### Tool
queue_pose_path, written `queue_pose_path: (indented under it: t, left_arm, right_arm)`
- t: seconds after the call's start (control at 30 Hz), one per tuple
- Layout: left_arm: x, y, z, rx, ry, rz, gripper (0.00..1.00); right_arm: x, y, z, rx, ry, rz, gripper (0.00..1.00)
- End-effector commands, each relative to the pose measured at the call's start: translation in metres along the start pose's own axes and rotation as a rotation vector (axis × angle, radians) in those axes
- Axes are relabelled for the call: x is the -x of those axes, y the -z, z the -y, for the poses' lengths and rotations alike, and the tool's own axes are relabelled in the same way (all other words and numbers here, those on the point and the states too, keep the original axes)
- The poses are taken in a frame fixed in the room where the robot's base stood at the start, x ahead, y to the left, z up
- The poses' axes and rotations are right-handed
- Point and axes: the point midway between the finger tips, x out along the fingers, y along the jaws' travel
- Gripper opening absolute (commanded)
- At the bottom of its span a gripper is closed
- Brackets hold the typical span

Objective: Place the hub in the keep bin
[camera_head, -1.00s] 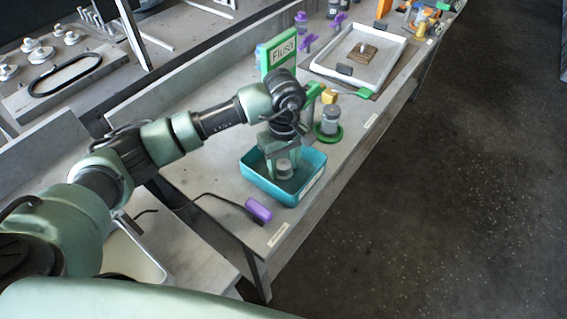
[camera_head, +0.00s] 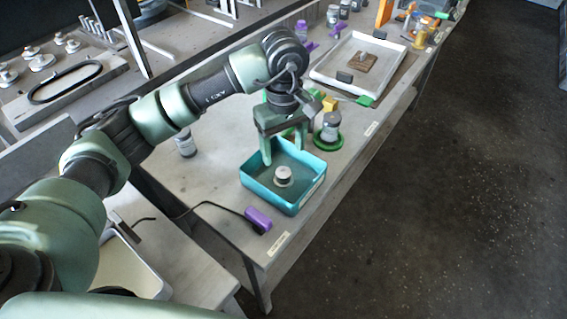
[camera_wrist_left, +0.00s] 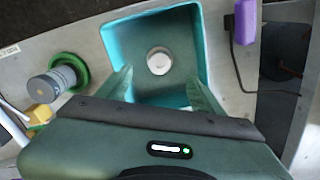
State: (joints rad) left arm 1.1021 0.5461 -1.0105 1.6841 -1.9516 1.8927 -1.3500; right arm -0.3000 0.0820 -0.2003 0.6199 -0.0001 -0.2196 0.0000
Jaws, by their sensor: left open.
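The hub (camera_head: 283,176), a small grey round part with a pale top, sits on the floor of the teal bin (camera_head: 296,206). In the left wrist view the hub (camera_wrist_left: 159,61) lies near the middle of the bin (camera_wrist_left: 201,50), clear of the walls. My left gripper (camera_head: 285,156) is above the bin with its green fingers pointing down. Its fingers (camera_wrist_left: 162,85) are spread apart with nothing between them, apart from the hub. My right gripper is not in view. No label reading "keep" is legible on the bin.
A grey cylinder on a green ring (camera_head: 330,128) stands just beyond the bin. A purple block with a cable (camera_head: 258,219) lies near the front edge. A white tray (camera_head: 318,70) is farther back. A small grey bottle (camera_head: 185,143) stands left of the bin.

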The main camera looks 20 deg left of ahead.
Motion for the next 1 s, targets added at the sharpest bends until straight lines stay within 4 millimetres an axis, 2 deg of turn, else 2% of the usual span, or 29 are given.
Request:
queue_pose_path:
  t: [0.1, 0.23, 0.77, 0.87, 1.0]
  left_arm:
    - [0.017, 0.001, -0.001, 0.001, -0.002, -0.002, 0.67]
    - [0.026, 0.0, 0.0, 0.0, 0.0, 0.0, 0.67]
    - [0.029, 0.0, 0.0, 0.0, 0.001, 0.0, 0.67]
    - [0.041, 0.0, 0.0, 0.0, 0.0, 0.0, 0.67]
    - [0.068, 0.0, 0.0, 0.0, 0.0, 0.0, 0.67]
  right_arm:
    - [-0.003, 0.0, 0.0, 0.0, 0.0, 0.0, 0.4]
    - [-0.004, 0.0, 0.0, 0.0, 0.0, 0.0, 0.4]
    - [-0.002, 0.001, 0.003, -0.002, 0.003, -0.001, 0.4]
    - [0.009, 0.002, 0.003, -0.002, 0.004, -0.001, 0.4]
    - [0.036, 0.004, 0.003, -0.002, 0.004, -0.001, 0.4]
